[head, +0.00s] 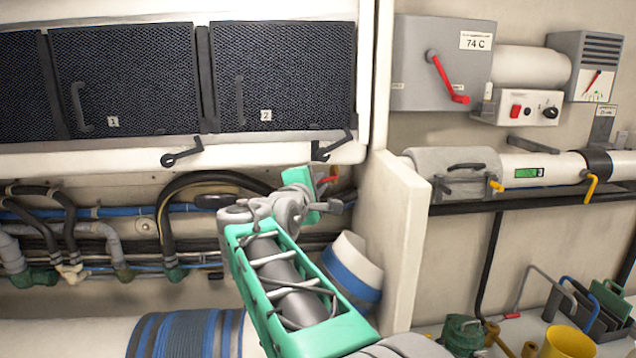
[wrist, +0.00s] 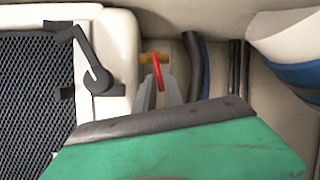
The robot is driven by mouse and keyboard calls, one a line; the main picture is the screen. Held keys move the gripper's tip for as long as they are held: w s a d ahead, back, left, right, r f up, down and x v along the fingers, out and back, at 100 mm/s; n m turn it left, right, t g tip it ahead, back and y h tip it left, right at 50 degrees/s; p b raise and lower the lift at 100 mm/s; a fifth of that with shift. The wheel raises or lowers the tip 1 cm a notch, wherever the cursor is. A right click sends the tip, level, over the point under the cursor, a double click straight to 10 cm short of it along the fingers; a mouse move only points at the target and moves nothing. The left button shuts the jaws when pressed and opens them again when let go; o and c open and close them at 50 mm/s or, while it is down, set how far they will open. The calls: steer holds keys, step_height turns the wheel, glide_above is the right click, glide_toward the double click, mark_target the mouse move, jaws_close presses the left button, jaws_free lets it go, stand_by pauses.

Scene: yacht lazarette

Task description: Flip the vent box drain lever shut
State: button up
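A small red lever (wrist: 158,76) on a brass-coloured fitting (wrist: 150,58) shows in the wrist view, beside the lower edge of the white mesh-fronted box (wrist: 118,60). In the head view its red end (head: 331,179) shows just right of my wrist, partly covered. My gripper (wrist: 158,88) has one grey finger on each side of the red lever. I cannot tell whether the fingers touch or pinch it. My green wrist housing covers the lower part of the wrist view.
Black latches (head: 182,154) hang at the box's lower edge, close to my arm. Hoses (head: 215,180) run behind my wrist. A white upright panel (head: 394,235) stands to the right. A grey box (head: 441,64) with another red lever (head: 446,78) is on the wall.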

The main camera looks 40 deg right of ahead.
jaws_close()
steer(key=shift+r+m+y, duration=0.5)
steer(key=shift+m+y, duration=0.1)
steer(key=shift+m, duration=0.5)
steer(key=shift+o, duration=0.8)
jaws_free()
